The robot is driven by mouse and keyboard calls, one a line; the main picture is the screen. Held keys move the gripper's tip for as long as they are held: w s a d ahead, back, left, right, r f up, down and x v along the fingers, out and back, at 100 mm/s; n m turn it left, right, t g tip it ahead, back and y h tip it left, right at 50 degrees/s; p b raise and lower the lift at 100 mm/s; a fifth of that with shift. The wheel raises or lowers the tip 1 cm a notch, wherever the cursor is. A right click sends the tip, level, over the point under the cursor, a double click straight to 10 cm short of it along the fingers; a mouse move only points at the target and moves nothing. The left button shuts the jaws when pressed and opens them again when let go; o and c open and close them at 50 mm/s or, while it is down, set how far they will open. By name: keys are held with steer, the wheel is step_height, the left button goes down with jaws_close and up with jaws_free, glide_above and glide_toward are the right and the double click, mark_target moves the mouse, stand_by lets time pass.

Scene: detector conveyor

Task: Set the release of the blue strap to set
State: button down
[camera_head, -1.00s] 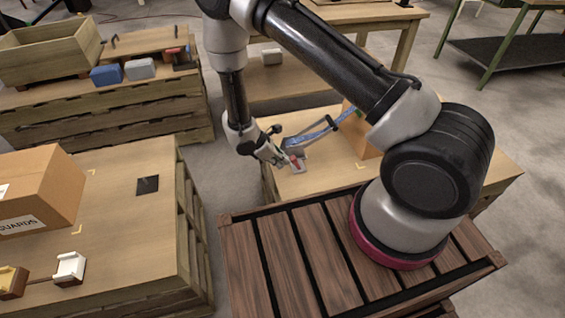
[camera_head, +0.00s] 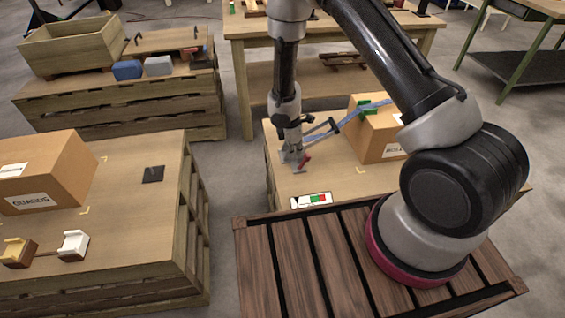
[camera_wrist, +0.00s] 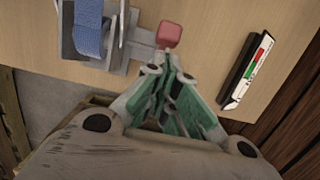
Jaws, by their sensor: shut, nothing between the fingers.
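The blue strap (camera_head: 345,121) runs from the cardboard box down to a grey metal release (camera_wrist: 114,55) on the table. In the wrist view the strap (camera_wrist: 89,28) passes through the release's frame. A lever with a red knob (camera_wrist: 170,34) sticks out to the right of the release; the knob (camera_head: 305,160) also shows in the head view. My gripper (camera_wrist: 166,68) is shut and empty, its tips just short of the red knob; I cannot tell if they touch. In the head view my gripper (camera_head: 292,160) partly hides the release. The lever's exact setting is unclear.
A white plate with green and red fields (camera_wrist: 245,70) lies to the right of the release. The cardboard box (camera_head: 370,142) with a green corner piece (camera_head: 366,107) stands behind right. Bare tabletop (camera_head: 335,178) lies around the release. Another loaded pallet (camera_head: 130,235) is at left.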

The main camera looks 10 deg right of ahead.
steer(key=shift+a, duration=0.1)
steer(key=shift+r, duration=0.8)
